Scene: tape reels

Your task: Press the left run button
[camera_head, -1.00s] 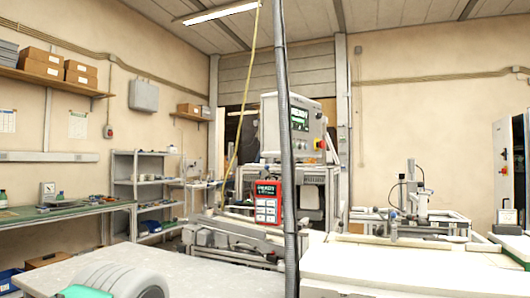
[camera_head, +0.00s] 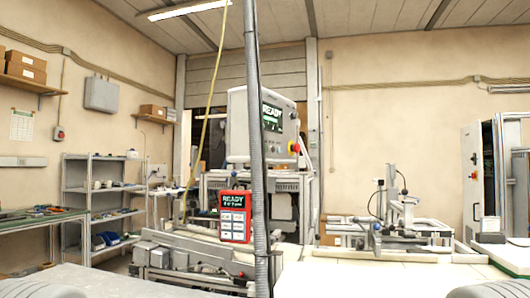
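A red control box (camera_head: 222,238) hangs left of the grey vertical hose, near the middle of the view. Its dark screen (camera_head: 235,199) reads READY, and several pale buttons or labels (camera_head: 233,217) sit below it. They are too small to tell which one is a run button. Behind it, a larger grey machine cabinet (camera_head: 238,130) has a second READY screen (camera_head: 272,118) and a red knob (camera_head: 296,148). Neither gripper can be made out. Only dark grey rounded shapes show at the bottom left and bottom right edges, and I cannot tell what they are.
The vertical hose (camera_head: 257,150) crosses in front of the machine. A pale worktop (camera_head: 370,278) fills the lower right, with a small fixture (camera_head: 402,215) behind it. Shelving (camera_head: 110,190) stands left, and an open cabinet (camera_head: 480,180) stands right.

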